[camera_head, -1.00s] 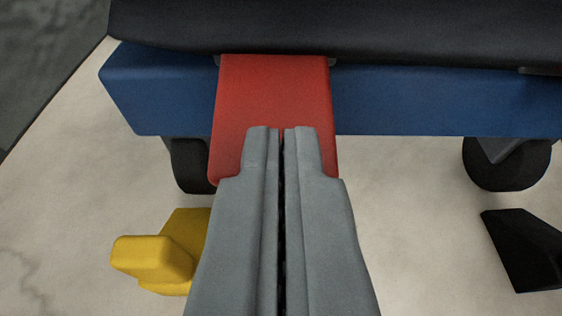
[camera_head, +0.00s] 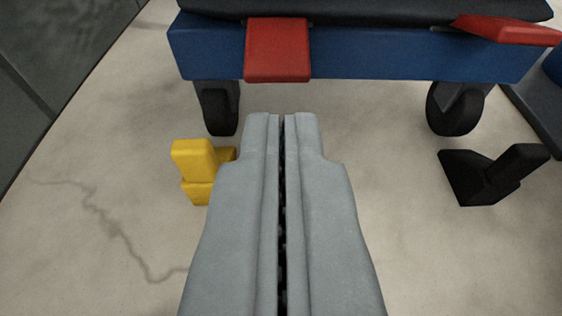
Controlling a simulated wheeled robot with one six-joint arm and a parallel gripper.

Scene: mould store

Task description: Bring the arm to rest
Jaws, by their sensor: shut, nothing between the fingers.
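My gripper (camera_head: 283,122) points forward in the middle of the view. Its two grey fingers are shut with nothing between them. It is apart from the blue trolley (camera_head: 385,57), which stands ahead on black castor wheels. A red tab (camera_head: 277,52) hangs on the trolley's near side, a little beyond and above the fingertips in the picture. A second red part (camera_head: 510,29) sticks out at the trolley's right end.
A black block (camera_head: 490,174) stands at right. A dark wall or cabinet (camera_head: 50,60) runs along the left. The pale, cracked floor is clear at lower left and lower right.

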